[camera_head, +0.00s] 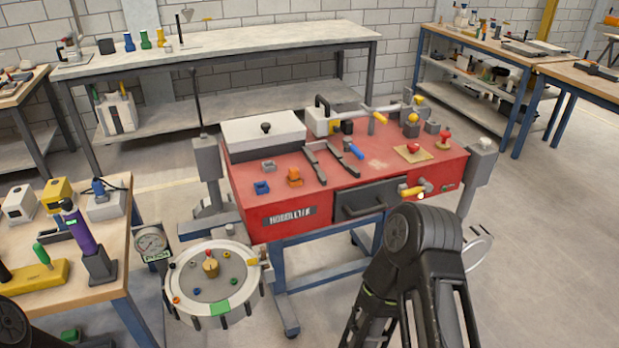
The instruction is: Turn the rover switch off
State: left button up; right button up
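No part in the head view carries a readable rover switch label, so I cannot tell which control it is. The red bench (345,182) carries a red knob on a tan plate (413,152) and a second red knob (445,136) at its right end. A yellow handle (411,191) sticks out at its front right, close to my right arm. My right arm rises from the bottom edge in front of the bench, bent at a black joint; its gripper does not show. Only a dark part of my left arm shows at the bottom left corner, without its gripper.
A round dial table (213,312) with a pressure gauge (151,243) stands left of the red bench. A wooden table (115,262) with tools is at the left. A long workbench (270,48) stands behind. Open floor (545,250) lies at right.

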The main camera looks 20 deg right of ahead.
aim_at(412, 146)
jog(key=z, duration=1.25)
jog(key=i+l, duration=1.3)
jog(key=l, duration=0.2)
jog(key=i+l+u, duration=0.1)
jog(key=i+l, duration=0.55)
jog(key=l, duration=0.1)
